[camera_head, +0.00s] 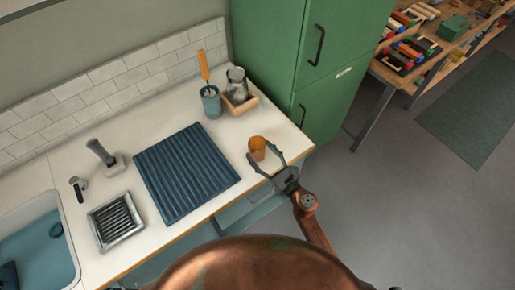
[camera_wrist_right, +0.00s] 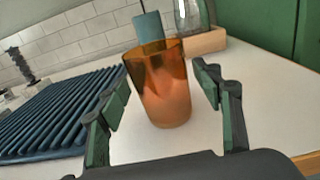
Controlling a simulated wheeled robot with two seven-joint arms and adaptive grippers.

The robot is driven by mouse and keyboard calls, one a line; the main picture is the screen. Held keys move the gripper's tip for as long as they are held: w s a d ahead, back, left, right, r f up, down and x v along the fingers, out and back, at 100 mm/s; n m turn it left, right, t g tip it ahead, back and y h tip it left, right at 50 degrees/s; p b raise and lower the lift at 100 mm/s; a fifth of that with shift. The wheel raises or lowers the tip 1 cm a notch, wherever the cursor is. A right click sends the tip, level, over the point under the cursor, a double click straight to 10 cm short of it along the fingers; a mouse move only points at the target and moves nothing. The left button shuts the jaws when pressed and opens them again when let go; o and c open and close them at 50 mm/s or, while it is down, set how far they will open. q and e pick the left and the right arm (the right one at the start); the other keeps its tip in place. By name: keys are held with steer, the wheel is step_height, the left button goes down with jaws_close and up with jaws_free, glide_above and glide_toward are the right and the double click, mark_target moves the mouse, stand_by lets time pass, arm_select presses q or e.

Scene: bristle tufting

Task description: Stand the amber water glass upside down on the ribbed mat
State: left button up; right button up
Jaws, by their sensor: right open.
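The amber water glass (camera_head: 257,146) stands near the right end of the white counter, to the right of the ribbed mat. In the right wrist view the glass (camera_wrist_right: 160,92) looks upright, its wider open rim up and its narrower base on the counter. The dark blue ribbed mat (camera_head: 186,172) lies flat and bare. It also shows at the left of the wrist view (camera_wrist_right: 55,122). My right gripper (camera_head: 265,157) is open at the glass, one finger to each side. In the wrist view gaps show between the fingers (camera_wrist_right: 162,82) and the glass. My left gripper is not in view.
Behind the glass stand a blue-grey cup with an orange-handled brush (camera_head: 211,103) and a glass jar in a wooden tray (camera_head: 241,103). A green cabinet (camera_head: 300,60) stands behind.

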steer(key=v, duration=0.9)
steer(key=shift+s+d+b, duration=0.2)
steer(key=shift+s+b, duration=0.05)
steer(key=shift+b, duration=0.15)
